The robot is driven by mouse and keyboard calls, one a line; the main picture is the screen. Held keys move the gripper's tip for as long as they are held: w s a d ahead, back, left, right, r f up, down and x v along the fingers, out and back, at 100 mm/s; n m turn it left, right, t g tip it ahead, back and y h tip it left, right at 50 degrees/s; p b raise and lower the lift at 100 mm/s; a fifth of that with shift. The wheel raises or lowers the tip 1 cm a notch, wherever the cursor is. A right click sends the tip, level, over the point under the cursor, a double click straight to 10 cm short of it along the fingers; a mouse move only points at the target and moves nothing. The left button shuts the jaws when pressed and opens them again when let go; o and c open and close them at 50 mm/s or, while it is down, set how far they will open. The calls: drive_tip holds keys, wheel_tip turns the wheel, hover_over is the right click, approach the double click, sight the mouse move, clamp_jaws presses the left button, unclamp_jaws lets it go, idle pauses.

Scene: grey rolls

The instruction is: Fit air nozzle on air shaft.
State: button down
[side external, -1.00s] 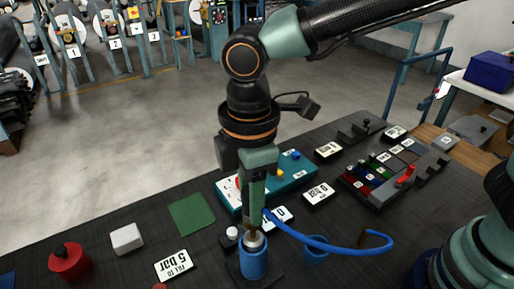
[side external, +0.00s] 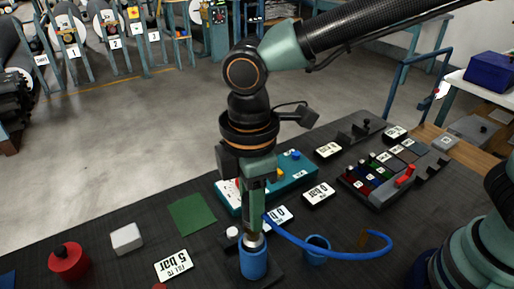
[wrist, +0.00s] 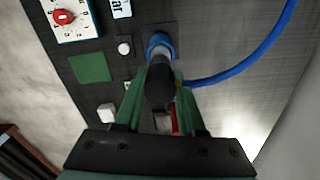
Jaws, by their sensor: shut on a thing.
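My gripper (side external: 254,210) points straight down, its green fingers shut on the air nozzle, which also shows as a dark round body (wrist: 160,82) between the fingers in the wrist view. A blue hose (side external: 325,252) runs from the nozzle to the right. The nozzle's metallic lower end (side external: 254,241) is at the mouth of an upright blue cylinder (side external: 254,263), seemingly the air shaft or its holder. In the wrist view the blue rim (wrist: 160,40) surrounds the grey tip. How deep the tip sits is hidden.
A blue cup (side external: 317,246) stands right, by the hose. A teal box (side external: 290,172) with labels lies behind. A block rack (side external: 392,180) is at right.

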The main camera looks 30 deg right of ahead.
drive_tip(key=shift+f, duration=0.6)
drive_tip(key=shift+f, duration=0.35)
drive_tip(key=shift+c, duration=2.1)
unclamp_jaws()
wheel_tip(320, 180, up, 12)
